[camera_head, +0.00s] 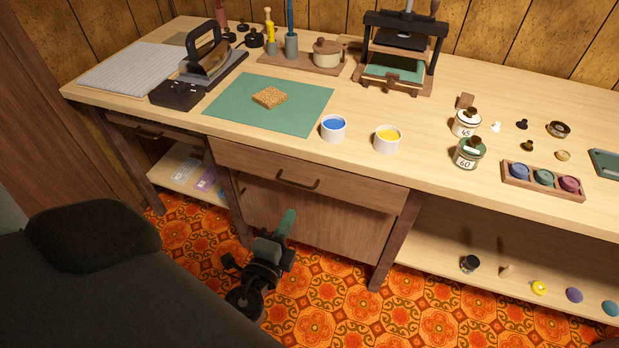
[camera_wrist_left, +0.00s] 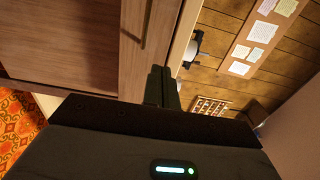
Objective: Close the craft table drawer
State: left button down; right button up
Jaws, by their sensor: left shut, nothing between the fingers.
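The craft table drawer (camera_head: 335,187) sits under the front edge of the tabletop and has a dark bar handle (camera_head: 298,182). Its front looks flush or nearly flush with the table; I cannot tell if a small gap remains. My left gripper (camera_head: 286,222) is shut and empty, below the handle and in front of the lower cabinet panel (camera_head: 345,230). In the left wrist view its closed fingers (camera_wrist_left: 161,86) point along the wooden front, close to the drawer handle (camera_wrist_left: 148,25). Whether they touch the wood is unclear. My right gripper is not in view.
A second drawer front (camera_head: 170,137) is at the left. The tabletop holds a green mat (camera_head: 225,105), a blue paint cup (camera_head: 333,128), a yellow paint cup (camera_head: 387,139) and a press (camera_head: 400,55). An open lower shelf (camera_head: 430,250) is at the right. Patterned floor (camera_head: 330,300) is clear in front.

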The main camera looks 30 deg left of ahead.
aim_at(312, 168)
pick_arm(q)
jog(key=p+x, duration=0.1)
jog(key=x, duration=1.2)
jog(key=shift+d, duration=0.15)
jog(key=b+x, duration=0.2)
jog(key=x, duration=0.2)
jog(key=shift+w+f, duration=0.1)
jog(key=shift+w, duration=0.25)
jog(key=shift+a+r, duration=0.2)
jog(key=shift+r, duration=0.2)
